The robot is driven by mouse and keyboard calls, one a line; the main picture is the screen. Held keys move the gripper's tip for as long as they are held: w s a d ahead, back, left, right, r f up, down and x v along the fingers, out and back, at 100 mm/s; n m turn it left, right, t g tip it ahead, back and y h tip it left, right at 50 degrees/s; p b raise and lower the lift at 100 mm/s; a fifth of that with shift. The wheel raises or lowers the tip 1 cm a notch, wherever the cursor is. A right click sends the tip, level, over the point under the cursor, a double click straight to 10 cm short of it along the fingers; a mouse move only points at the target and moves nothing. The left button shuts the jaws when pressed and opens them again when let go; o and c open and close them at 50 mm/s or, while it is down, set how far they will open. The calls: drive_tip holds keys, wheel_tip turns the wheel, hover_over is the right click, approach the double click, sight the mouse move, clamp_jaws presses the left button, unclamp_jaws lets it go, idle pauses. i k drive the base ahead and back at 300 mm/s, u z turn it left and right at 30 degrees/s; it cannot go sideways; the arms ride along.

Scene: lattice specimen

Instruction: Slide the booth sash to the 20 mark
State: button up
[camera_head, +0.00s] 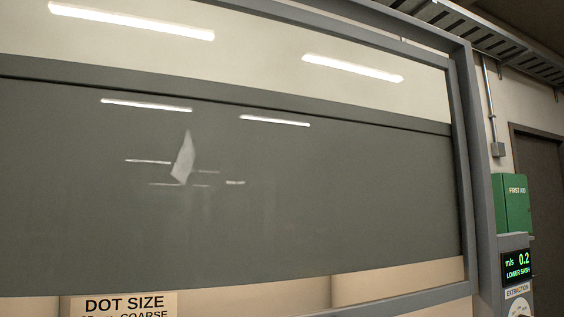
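The booth sash (330,200) seems to be the large dark, glossy pane filling most of the view, with reflections of ceiling lights and a pale shape on it. A grey rail (300,107) crosses above it. The pane's lower edge slopes slightly up toward the right. I cannot tell for sure which pane slides. The grey booth frame (466,160) stands at the right. A display (517,266) on the post reads "m/s 0.2" and "LOWER SASH" in green. No scale or 20 mark shows. My gripper is out of view.
A sign (124,305) reading "DOT SIZE" shows below the pane, cut off by the picture's bottom. An "EXTRACTION" dial (519,307) sits under the display. A green first aid box (511,204) and a dark door (542,200) are at the right.

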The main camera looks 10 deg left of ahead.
sight(401, 304)
drive_tip(key=k, duration=1.1)
drive_tip(key=u, duration=0.65)
drive_tip(key=i, duration=1)
drive_tip(key=u, duration=0.05)
